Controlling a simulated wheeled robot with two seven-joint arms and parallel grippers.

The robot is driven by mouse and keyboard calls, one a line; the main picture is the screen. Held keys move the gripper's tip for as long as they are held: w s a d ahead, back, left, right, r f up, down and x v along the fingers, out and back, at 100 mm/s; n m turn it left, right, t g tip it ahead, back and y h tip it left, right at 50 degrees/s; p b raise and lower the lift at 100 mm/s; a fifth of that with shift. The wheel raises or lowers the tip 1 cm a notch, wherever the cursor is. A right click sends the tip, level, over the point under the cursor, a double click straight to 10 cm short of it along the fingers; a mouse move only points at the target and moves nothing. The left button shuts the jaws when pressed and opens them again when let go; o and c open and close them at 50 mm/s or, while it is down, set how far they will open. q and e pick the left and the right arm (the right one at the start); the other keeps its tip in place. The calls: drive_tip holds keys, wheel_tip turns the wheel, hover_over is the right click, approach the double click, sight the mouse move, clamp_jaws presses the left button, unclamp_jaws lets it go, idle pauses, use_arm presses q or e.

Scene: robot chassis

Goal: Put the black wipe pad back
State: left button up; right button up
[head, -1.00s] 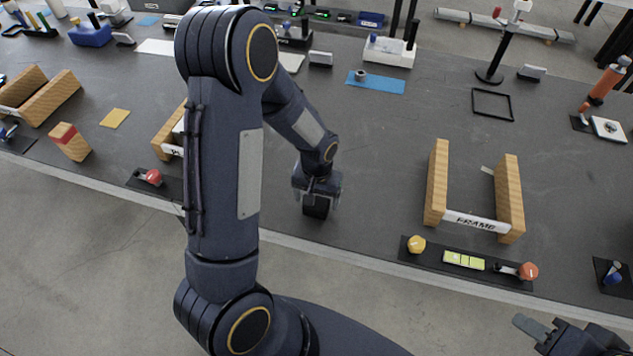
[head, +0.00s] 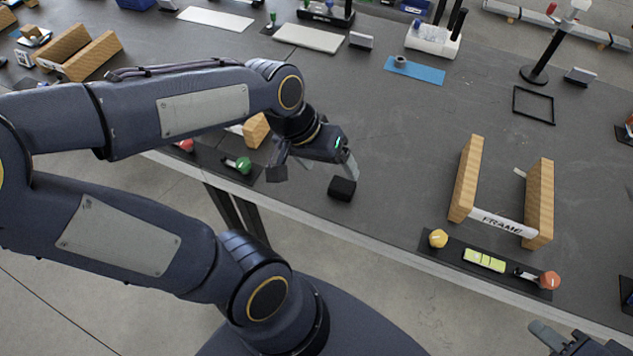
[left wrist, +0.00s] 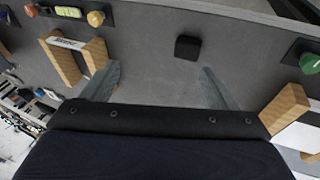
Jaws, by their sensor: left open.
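The black wipe pad (head: 341,188) is a small dark block lying on the grey table near its front edge. It also shows in the left wrist view (left wrist: 188,47), ahead of the fingers and a little right of the middle between them. My left gripper (head: 315,168) is open and empty, just to the left of the pad in the head view, with its fingers spread and apart from the pad. My right gripper (head: 560,342) shows only in part at the bottom right corner; its jaw opening is not clear.
A wooden holder labelled FRAME (head: 502,222) stands right of the pad. A dark strip with yellow and orange knobs (head: 485,262) lies before it. A green knob (head: 243,164) is at left. A blue mat (head: 414,70) lies farther back. The table between is mostly clear.

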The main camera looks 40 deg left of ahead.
use_arm(q)
drive_tip(key=s+d+r+t, duration=0.2)
drive_tip(key=s, duration=0.4)
drive_tip(key=shift+s+d+m+h, duration=0.2)
drive_tip(key=shift+s+m+h, duration=0.1)
drive_tip(key=shift+m, duration=0.1)
